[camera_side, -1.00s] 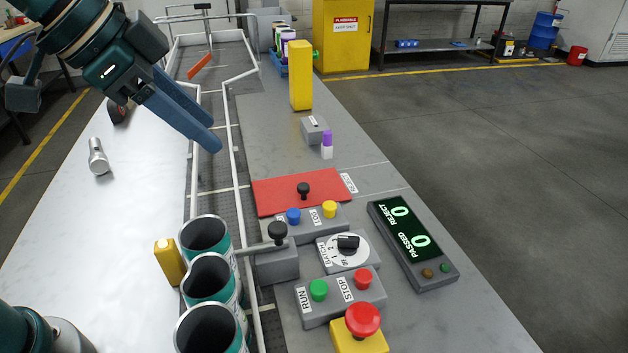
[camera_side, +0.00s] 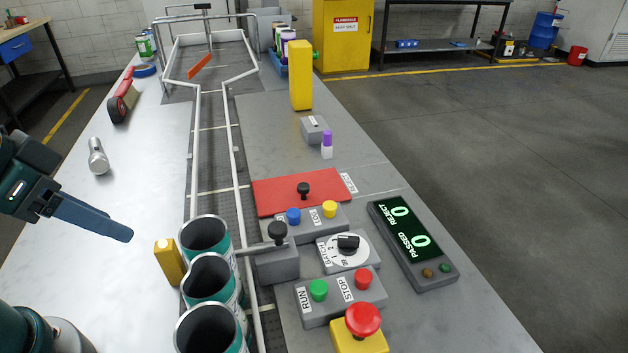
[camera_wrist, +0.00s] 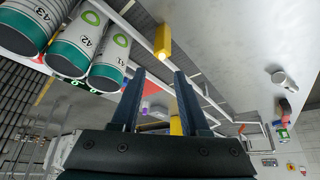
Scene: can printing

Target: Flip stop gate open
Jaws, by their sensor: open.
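The stop gate is a grey block (camera_side: 276,264) with a black knob (camera_side: 278,232) and a thin bar (camera_side: 258,248). The bar reaches left over the conveyor rail, just beyond the farthest of three open-topped teal and silver cans (camera_side: 205,235). The cans also show in the wrist view (camera_wrist: 110,58), numbered 41, 42 and 43. My gripper (camera_side: 131,236) is over the white table, left of the cans and apart from the gate. The wrist view shows its two fingers (camera_wrist: 160,72) spread with nothing between them. I cannot make out the gate in the wrist view.
A yellow block (camera_side: 168,262) stands between my gripper and the cans. Right of the gate are a dial (camera_side: 347,252), green and red buttons (camera_side: 340,291), an emergency stop (camera_side: 362,320) and a counter reading zeros (camera_side: 412,243). A red pad (camera_side: 290,195) lies beyond.

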